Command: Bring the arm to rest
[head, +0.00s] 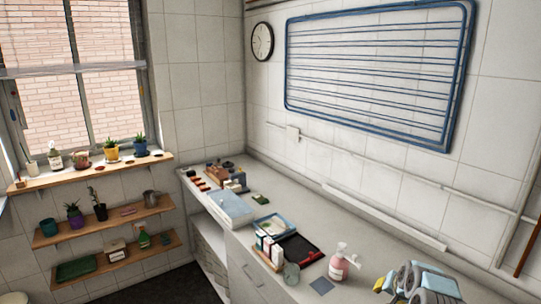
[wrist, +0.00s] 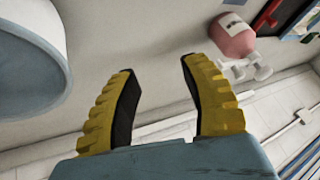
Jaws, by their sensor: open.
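My gripper (wrist: 158,78) shows in the wrist view with its two yellow, dark-padded fingers spread apart. It is open, with nothing between the fingers. The pale worktop (wrist: 155,30) is behind the fingers in that view. A pink pump bottle (wrist: 232,38) is to the right of the fingers, apart from them. In the head view, grey and light blue parts of my arm are at the lower right, over the worktop's near end.
In the head view, the pink bottle (head: 340,268) stands left of my arm, by a small blue-grey square (head: 321,286). A blue rack (head: 375,72) hangs above.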

